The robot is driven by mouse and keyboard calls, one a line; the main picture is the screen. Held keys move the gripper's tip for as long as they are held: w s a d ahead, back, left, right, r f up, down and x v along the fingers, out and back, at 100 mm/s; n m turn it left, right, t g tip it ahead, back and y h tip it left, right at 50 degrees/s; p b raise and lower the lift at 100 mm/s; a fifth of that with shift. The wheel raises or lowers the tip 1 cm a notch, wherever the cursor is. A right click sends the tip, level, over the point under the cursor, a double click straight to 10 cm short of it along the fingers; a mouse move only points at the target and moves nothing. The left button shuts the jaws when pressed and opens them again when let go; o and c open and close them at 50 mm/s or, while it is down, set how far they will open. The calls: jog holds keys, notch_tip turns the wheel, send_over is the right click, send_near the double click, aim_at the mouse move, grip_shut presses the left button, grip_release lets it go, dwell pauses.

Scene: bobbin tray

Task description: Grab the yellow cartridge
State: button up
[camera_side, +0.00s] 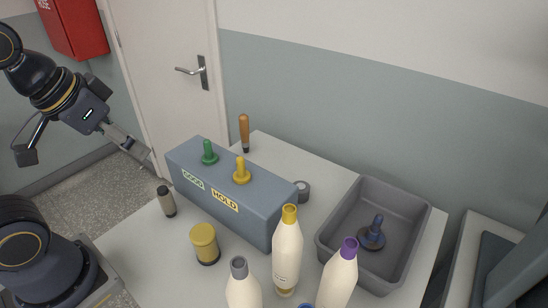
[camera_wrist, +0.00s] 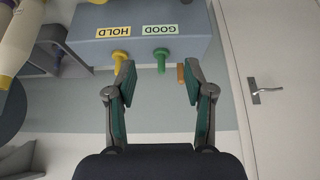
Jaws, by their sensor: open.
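A squat yellow cylinder with a dark base (camera_side: 204,240) stands upright on the table in front of the grey box. A yellow peg with a wide foot (camera_side: 242,172) stands on the box's top by the HOLD label. It also shows in the wrist view (camera_wrist: 121,57). I cannot tell which of these two is called the cartridge. My gripper (camera_side: 146,155) is left of the box in the side view, apart from both. In the wrist view my gripper (camera_wrist: 158,72) is open, with nothing held. The cylinder does not show there.
The grey box (camera_side: 270,222) also bears a green peg (camera_side: 209,153) by GOOD. A grey tray (camera_side: 326,243) at right holds a blue piece (camera_side: 373,235). Several bottles crowd the front. A small dark bottle (camera_side: 166,201) and an orange-handled tool (camera_side: 244,130) stand near the box.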

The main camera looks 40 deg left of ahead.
dwell(0.5)
jog(key=o, duration=0.5)
jog(key=shift+o, duration=0.2)
jog(key=g, duration=0.6)
send_over(204, 234)
notch_tip(204, 234, down, 7)
notch_tip(204, 234, down, 10)
jog(key=shift+f, duration=0.15)
jog(key=shift+w+a+f, duration=0.1)
jog(key=shift+a+f, duration=0.05)
jog(key=shift+f, duration=1.35)
jog(key=shift+a+f, duration=0.15)
jog(key=shift+f, duration=1.3)
